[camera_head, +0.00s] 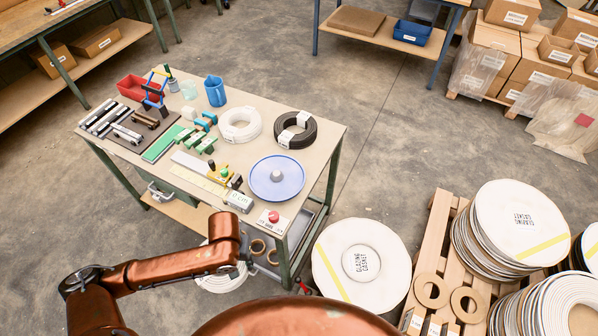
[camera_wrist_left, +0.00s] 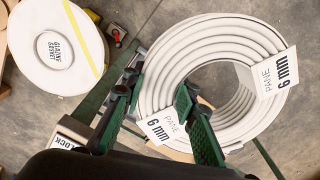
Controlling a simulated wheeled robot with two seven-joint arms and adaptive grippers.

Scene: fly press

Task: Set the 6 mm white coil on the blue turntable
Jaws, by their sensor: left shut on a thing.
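My left gripper (camera_wrist_left: 160,82) is shut on a white coil (camera_wrist_left: 228,38), one finger inside its hole and one outside. Its tags read "PANE 6 mm". In the head view this coil (camera_head: 222,282) shows partly behind my copper-coloured left arm, off the table's front edge; the fingers are hidden there. The blue turntable (camera_head: 265,186), a round disc with a grey hub, is empty at the table's front right. Another white coil (camera_head: 228,131) lies farther back; its tag is not readable. My right gripper is not in view.
A black coil (camera_head: 307,136) lies behind the turntable. A box with a red button (camera_head: 272,217) stands in front of it, a small display (camera_head: 239,201) at its left. Green blocks, tools, a red bin (camera_head: 131,88) and a blue jug (camera_head: 215,92) fill the table's left and back.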

